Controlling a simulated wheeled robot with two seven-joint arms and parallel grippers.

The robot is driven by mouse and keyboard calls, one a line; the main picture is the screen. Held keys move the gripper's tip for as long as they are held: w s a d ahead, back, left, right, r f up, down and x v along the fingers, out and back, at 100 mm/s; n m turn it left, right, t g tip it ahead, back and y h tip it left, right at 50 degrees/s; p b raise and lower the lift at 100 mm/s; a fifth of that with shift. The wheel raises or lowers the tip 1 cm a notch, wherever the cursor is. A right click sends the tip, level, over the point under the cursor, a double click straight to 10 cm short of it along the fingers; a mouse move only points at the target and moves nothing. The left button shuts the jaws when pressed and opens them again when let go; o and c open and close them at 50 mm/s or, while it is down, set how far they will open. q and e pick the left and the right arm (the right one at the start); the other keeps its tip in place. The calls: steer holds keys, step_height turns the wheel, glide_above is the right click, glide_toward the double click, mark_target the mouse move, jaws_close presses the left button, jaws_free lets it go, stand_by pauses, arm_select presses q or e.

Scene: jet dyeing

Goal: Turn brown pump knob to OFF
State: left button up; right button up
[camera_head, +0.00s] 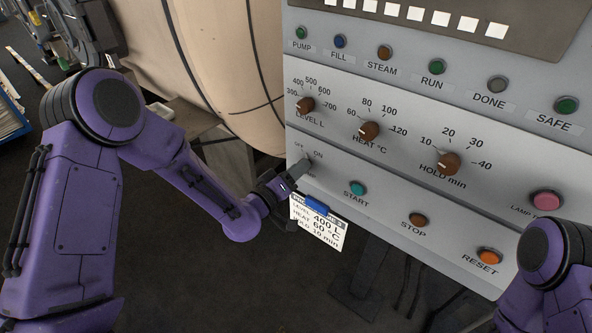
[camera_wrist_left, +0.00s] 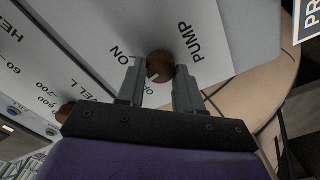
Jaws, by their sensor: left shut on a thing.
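The brown pump knob (camera_wrist_left: 160,66) is on the grey control panel, beside the word PUMP, with ON and OFF printed around it. My left gripper (camera_wrist_left: 158,78) has one finger on each side of the knob and is shut on it. A small pale mark shows on the knob's lower part, but I cannot tell exactly which label it points to. In the head view my left gripper (camera_head: 300,168) reaches the panel's left edge just below OFF and ON, and hides the knob. My right gripper is out of the picture.
Brown knobs for level (camera_head: 305,105), heat (camera_head: 369,131) and hold (camera_head: 448,163) sit above. START (camera_head: 358,188), STOP (camera_head: 417,220) and RESET (camera_head: 489,256) buttons run to the right. A clipped card (camera_head: 318,224) hangs under my gripper. A large beige vessel (camera_head: 225,60) stands behind.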

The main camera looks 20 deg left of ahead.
arm_select(q)
steer(key=n, duration=0.4)
steer(key=shift+a+f+n, duration=0.1)
steer(key=shift+n, duration=0.3)
stand_by(0.4)
steer(key=o, duration=1)
steer(key=shift+o, duration=0.2)
steer(key=shift+s, duration=0.1)
steer(key=b+v, duration=0.2)
steer(key=v, duration=0.8)
steer(key=shift+s, duration=0.2)
